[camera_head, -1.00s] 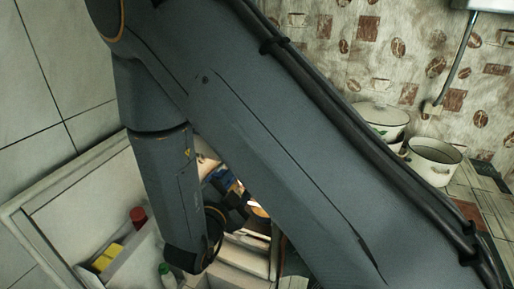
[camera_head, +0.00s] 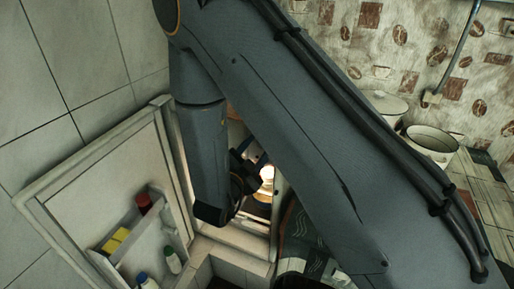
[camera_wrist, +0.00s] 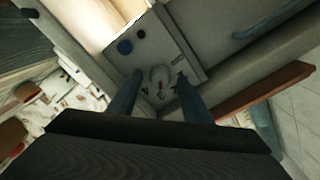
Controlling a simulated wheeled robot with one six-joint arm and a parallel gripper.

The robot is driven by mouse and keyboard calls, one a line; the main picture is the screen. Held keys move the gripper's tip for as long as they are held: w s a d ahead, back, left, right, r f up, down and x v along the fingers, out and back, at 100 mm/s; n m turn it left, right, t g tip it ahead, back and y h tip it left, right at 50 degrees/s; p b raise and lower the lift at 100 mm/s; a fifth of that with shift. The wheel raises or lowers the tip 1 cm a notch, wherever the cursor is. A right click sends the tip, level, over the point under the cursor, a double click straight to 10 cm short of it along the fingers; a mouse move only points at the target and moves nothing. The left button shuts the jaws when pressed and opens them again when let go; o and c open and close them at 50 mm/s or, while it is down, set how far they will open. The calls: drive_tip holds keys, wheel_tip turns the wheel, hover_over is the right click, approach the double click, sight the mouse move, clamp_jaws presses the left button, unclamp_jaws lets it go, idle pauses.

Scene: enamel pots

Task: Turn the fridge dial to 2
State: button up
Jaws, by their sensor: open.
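In the wrist view a round grey dial (camera_wrist: 160,74) sits on a grey panel (camera_wrist: 192,52), with numerals along its lower edge. A small red mark on the dial points toward the 3, as far as I can tell. My gripper (camera_wrist: 159,78) is open, with one dark finger to each side of the dial; contact cannot be told. In the head view my gripper (camera_head: 243,185) shows only in part, inside the open fridge, and my arm hides much of it. The dial is not visible there.
The fridge door (camera_head: 95,165) stands open at left, its shelf holding a yellow box (camera_head: 116,240), a red-capped item (camera_head: 143,202) and bottles (camera_head: 172,259). A lamp (camera_head: 267,173) glows inside. Enamel pots (camera_head: 432,142) stand at right.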

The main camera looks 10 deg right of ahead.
drive_tip(key=c, duration=1.1)
drive_tip(key=shift+o, duration=0.2)
drive_tip(key=shift+n, duration=0.3)
drive_tip(key=n+p, duration=0.1)
drive_tip(key=n, duration=0.3)
drive_tip(key=shift+n+p, duration=0.4)
drive_tip(key=shift+n, duration=1.6)
drive_tip(key=o, duration=1.1)
drive_tip(key=shift+c, duration=0.2)
